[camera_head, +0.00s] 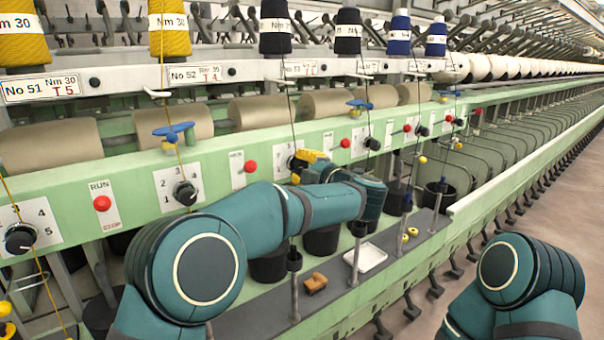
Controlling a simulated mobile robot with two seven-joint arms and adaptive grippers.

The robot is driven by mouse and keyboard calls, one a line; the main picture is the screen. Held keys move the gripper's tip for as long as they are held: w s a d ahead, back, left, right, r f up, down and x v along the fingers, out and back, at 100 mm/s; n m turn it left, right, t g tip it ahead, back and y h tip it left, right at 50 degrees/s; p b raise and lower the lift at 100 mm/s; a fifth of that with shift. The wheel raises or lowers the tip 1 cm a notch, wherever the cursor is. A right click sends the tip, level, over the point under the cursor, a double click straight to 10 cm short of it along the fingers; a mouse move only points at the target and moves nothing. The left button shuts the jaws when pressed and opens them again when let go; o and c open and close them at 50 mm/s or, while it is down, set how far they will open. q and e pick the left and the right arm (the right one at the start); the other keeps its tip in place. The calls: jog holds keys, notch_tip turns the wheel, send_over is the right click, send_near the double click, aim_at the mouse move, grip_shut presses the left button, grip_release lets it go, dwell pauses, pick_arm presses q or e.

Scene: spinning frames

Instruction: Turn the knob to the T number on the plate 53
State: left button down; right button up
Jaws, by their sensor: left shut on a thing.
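The plate 53 (291,70) is on the white rail below a dark bobbin; its T number is too small to read surely. Below it, on the green beam, is a white dial plate (283,153) with a black knob (294,164), partly hidden by my left gripper. The knob's pointing direction cannot be told. My right gripper is out of view; only part of that arm shows at bottom right.
Neighbouring black knobs (185,193) and red RUN buttons (250,166) line the green beam. Vertical threads hang in front of it. The aisle at right is clear.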

pick_arm(q)
jog(key=n, duration=0.8)
jog(key=shift+r+n, duration=0.1)
jog(key=shift+n, duration=0.2)
jog(key=shift+r, duration=0.1)
dwell(0.4)
jog(key=c, duration=0.6)
grip_release()
jog(key=shift+w, duration=0.1)
jog(key=v, duration=1.2)
